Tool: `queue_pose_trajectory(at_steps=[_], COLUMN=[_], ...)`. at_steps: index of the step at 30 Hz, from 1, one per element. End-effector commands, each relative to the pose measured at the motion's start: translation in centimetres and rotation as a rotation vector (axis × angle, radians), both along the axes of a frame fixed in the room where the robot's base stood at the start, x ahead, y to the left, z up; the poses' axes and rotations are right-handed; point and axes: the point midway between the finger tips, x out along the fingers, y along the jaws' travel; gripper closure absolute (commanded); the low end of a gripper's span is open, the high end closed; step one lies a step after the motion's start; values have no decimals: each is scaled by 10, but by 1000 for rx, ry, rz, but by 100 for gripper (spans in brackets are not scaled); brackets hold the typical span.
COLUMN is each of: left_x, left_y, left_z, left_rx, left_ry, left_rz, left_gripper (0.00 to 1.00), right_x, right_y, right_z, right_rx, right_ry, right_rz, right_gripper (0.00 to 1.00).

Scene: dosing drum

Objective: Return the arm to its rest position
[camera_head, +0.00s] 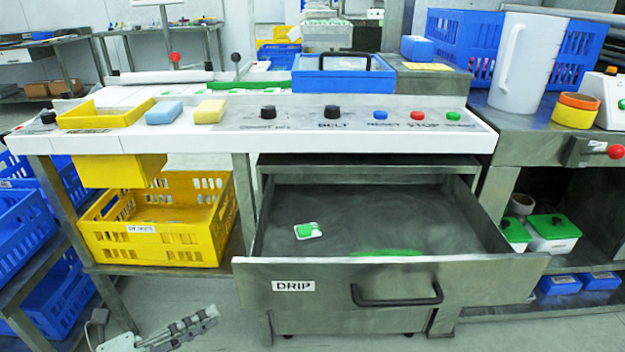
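My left gripper (185,329) shows low at the left of the head view, in front of the bench and left of the open drawer. It is over the floor, apart from the furniture, and I see nothing held in it. Its fingers are seen edge-on, so I cannot tell whether they are open or shut. My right gripper is not in view.
The drawer (390,289) marked DRIP stands pulled out, with a small white-and-green item (307,231) inside. A yellow crate (160,243) is on the shelf left of it. Blue crates (22,228) stand at far left. Controls line the bench front (290,142).

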Motion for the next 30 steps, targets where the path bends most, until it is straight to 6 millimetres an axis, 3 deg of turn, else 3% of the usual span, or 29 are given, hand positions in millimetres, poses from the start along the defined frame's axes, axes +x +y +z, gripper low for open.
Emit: queue_pose_trajectory(at_steps=[6,10,15,21,28,30], left_x=[44,45,16,-27,-80,-87], left_y=[67,127,188,230,260,248], left_z=[-13,-26,-38,-41,-37,-52], left_rx=[-73,-157,-255,-330,-389,-446], left_ry=[274,457,614,704,749,803], left_rz=[455,809,1193,1507,1807,1815], left_gripper=[81,81,81,81,81,81], right_x=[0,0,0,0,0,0], right_y=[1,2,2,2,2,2], right_z=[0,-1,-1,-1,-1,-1], right_rx=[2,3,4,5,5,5], right_ry=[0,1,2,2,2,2], right_rz=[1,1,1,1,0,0], right_gripper=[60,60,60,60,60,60])
